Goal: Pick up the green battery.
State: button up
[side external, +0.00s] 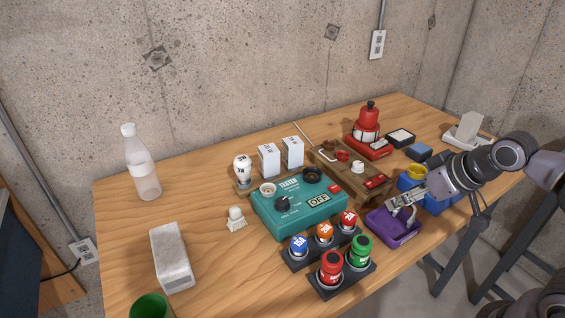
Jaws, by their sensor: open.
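A green cylinder with a white label, which looks like the green battery (361,250), stands upright in a dark holder (326,291) at the front of the table. A similar red cylinder (330,268) stands beside it on the left. My gripper (396,206) is open, to the right of and above the green battery, apart from it. Its fingers are over or near a purple box (394,233); whether they touch it cannot be told.
A second rack with blue (299,244), orange (324,232) and red (348,220) cylinders stands just behind. A teal device (268,218) marked OFF and a wooden tray (368,193) lie further back. A bottle (143,165) and grey block (171,256) stand left. The left table area is mostly clear.

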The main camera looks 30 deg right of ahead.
jog(key=a+r+m+g, duration=0.3)
jog(key=a+m, duration=0.4)
jog(key=m, duration=0.1)
notch_tip(320, 180, up, 2)
jog(key=m+g, duration=0.3)
jog(key=m, duration=0.4)
send_over(363, 240)
jog(key=shift+w+d, duration=0.2)
jog(key=shift+d, duration=0.2)
jog(key=shift+s+a+r+m+g, duration=0.15)
jog(key=shift+a+r+m+g, duration=0.1)
jog(key=shift+a+m+g, duration=0.2)
jog(key=shift+s+f, duration=0.1)
jog(key=shift+f, duration=5.3)
jog(key=shift+c, duration=0.3)
grip_shut()
